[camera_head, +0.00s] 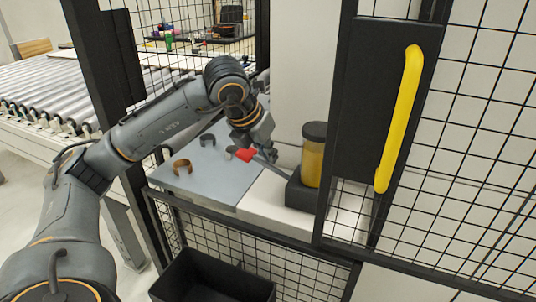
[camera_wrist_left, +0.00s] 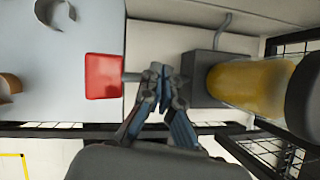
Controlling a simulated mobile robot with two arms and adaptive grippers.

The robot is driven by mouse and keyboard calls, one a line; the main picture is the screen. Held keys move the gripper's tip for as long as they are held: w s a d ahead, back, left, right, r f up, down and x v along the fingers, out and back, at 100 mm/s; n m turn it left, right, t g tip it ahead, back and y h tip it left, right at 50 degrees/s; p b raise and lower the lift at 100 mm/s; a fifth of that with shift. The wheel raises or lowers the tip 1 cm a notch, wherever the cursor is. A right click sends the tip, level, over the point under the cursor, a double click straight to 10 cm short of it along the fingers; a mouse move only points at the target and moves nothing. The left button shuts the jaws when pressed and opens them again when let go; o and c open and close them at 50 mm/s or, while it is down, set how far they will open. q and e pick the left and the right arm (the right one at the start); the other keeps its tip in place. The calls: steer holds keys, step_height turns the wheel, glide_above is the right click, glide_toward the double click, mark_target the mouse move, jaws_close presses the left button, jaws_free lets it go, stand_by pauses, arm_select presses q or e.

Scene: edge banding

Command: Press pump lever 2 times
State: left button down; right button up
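The pump (camera_head: 313,160) has a yellow reservoir with a black cap, on a dark base. Its lever is a thin rod ending in a red pad (camera_head: 246,155), reaching left from the base. The left wrist view shows the red pad (camera_wrist_left: 104,76) left of my fingers and the yellow reservoir (camera_wrist_left: 250,82) to the right. My left gripper (camera_head: 266,148) is just above the lever, between pad and base. Its fingertips (camera_wrist_left: 163,86) look together and cover part of the rod; I cannot tell whether they touch it. My right gripper is out of view.
A grey plate (camera_head: 215,185) left of the pump carries brown and grey curved pieces. A black mesh fence and a door with a yellow handle (camera_head: 401,120) stand around the station. A black bin (camera_head: 212,280) is below, a roller conveyor (camera_head: 50,92) at left.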

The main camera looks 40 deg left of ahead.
mark_target(279, 172)
arm_select(q)
steer(key=shift+w+d+r+p, duration=0.1)
steer(key=shift+d+r+p, duration=0.2)
steer(key=shift+r+p, duration=0.15)
steer(key=shift+d+r+p, duration=0.25)
steer(key=shift+r+p, duration=0.05)
steer(key=shift+r, duration=0.2)
steer(key=r+p, duration=0.1)
steer(key=d+r+p, duration=0.1)
steer(key=r+p, duration=0.1)
steer(key=shift+w+d+r, duration=0.15)
steer(key=shift+w+d, duration=0.05)
steer(key=shift+d, duration=0.05)
steer(key=shift+w+d+r+p, duration=0.1)
steer(key=shift+d+r+p, duration=0.35)
steer(key=shift+r+p, duration=0.1)
